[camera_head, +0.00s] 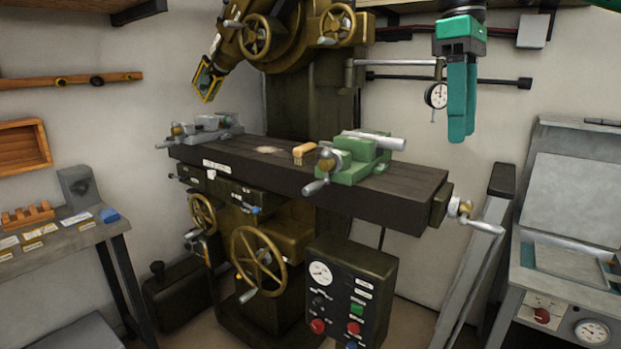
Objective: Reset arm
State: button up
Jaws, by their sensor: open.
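My gripper (462,135) is teal and hangs at the upper right, pointing straight down. Its two fingers overlap from this angle, so the gap between them hardly shows. It is open, with nothing visible in it. It appears above and to the right of the green vise (365,155) on the milling machine's table; how far apart in depth they are, I cannot tell. A round dial gauge (437,95) on a rod shows just left of the fingers.
The machine table (410,190) carries a grey vise (205,129), a brush (304,152) and the green vise with a metal cylinder (374,140). A control box (350,292) stands below. A workbench (75,235) is at left, a grey machine (570,215) at right.

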jog(key=s+d+f+m+y, duration=0.1)
jog(key=s+d+f+m, duration=0.3)
jog(key=f, duration=0.4)
jog(key=s+d+f+m, duration=0.35)
jog(key=d+f, duration=0.25)
jog(key=f, duration=0.2)
jog(key=s+d+f+m, duration=0.3)
jog(key=s+f+m, duration=0.1)
jog(key=s+f, duration=0.3)
jog(key=s+d+f+m, duration=0.3)
jog(key=s+f+m, duration=0.2)
jog(key=f, duration=0.6)
jog(key=s, duration=0.2)
jog(key=shift+s+d+f+t, duration=0.2)
jog(key=shift+s+f+t, duration=0.15)
jog(key=shift+s+t, duration=0.05)
